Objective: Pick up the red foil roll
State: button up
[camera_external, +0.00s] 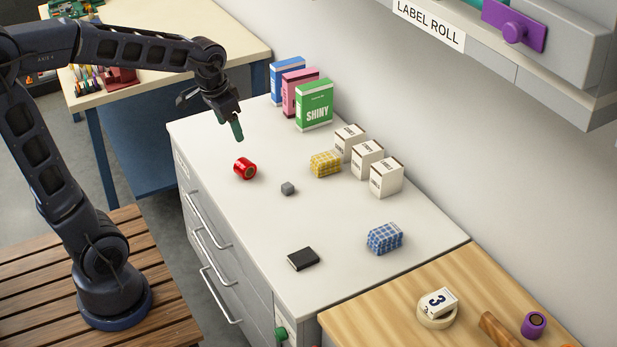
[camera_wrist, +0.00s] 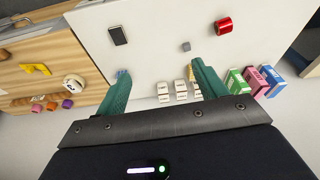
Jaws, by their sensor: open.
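The red foil roll (camera_external: 245,169) lies on the white cabinet top, near its left edge. In the wrist view the red foil roll (camera_wrist: 223,26) is at the top right, apart from my fingers. My gripper (camera_external: 238,130) hangs above the cabinet, a little behind the roll in the external view. In the wrist view my gripper (camera_wrist: 160,80) has its two green fingers spread wide with nothing held between them.
A small grey cube (camera_external: 288,188) sits close to the roll. A yellow checked packet (camera_external: 325,164), white boxes (camera_external: 386,178), a blue checked packet (camera_external: 385,239), a black box (camera_external: 303,259) and a green SHINY box (camera_external: 314,105) share the white top (camera_external: 340,215). A wall is behind.

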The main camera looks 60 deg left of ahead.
jog(key=w+a+f, duration=0.4)
jog(key=w+a, duration=0.1)
jog(key=n+g, duration=0.2)
jog(key=g, duration=0.1)
send_over(243, 161)
jog(key=shift+h, duration=0.3)
notch_tip(243, 161, down, 21)
jog(key=shift+a, duration=0.15)
jog(key=shift+a+f, duration=0.2)
jog(key=shift+f, duration=0.1)
jog(key=shift+a+f, duration=0.1)
jog(key=shift+f, duration=0.45)
notch_tip(243, 161, down, 5)
jog(key=shift+r, duration=0.15)
jog(key=shift+d+f, duration=0.2)
jog(key=shift+f, duration=1.1)
jog(key=shift+d+f, duration=0.15)
jog(key=shift+f, duration=1.15)
jog(key=shift+c, duration=0.4)
